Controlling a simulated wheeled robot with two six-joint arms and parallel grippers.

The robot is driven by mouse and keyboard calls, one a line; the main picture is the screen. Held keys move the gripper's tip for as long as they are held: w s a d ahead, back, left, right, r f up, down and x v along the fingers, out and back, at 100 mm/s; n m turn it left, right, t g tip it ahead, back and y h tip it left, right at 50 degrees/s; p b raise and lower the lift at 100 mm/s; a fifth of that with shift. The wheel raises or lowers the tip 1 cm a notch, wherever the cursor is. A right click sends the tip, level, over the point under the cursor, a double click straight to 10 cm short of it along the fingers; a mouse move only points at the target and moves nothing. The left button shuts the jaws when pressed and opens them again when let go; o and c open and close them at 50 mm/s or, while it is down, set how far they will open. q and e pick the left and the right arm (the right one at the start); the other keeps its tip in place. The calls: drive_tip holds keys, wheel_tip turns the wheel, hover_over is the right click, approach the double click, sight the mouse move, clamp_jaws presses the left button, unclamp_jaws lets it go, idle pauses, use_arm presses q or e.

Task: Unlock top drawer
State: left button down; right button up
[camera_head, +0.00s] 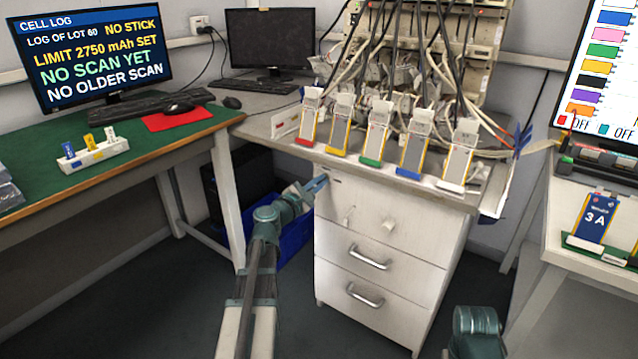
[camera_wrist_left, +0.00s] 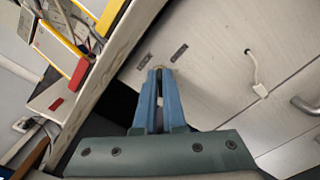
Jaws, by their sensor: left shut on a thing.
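The white drawer cabinet stands under the grey bench, and its top drawer (camera_head: 432,222) looks shut. My left gripper (camera_head: 323,184) is at the upper left corner of that drawer front. In the left wrist view my left gripper (camera_wrist_left: 158,72) has its blue fingers nearly together, shut on a small tan thing (camera_wrist_left: 158,67) at the drawer front. The fingertips hide most of it, so I cannot tell if it is a key in a lock. Two small dark marks (camera_wrist_left: 180,52) lie beside the fingertips.
Two lower drawers have metal handles (camera_head: 369,257). Pouch cells (camera_head: 375,138) line the bench edge above. A blue bin (camera_head: 293,238) stands left of the cabinet.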

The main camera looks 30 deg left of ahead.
use_arm(q)
drive_tip(key=m, duration=0.4)
drive_tip(key=shift+d+f+m, duration=0.1)
drive_tip(key=shift+f+m, duration=0.05)
drive_tip(key=shift+m, duration=0.15)
drive_tip(key=shift+f+m, duration=0.1)
drive_tip(key=shift+m, duration=2.2)
drive_tip(key=c, duration=1)
unclamp_jaws()
drive_tip(key=s+a, duration=0.1)
drive_tip(key=s, duration=1.2)
drive_tip(key=shift+s, duration=0.35)
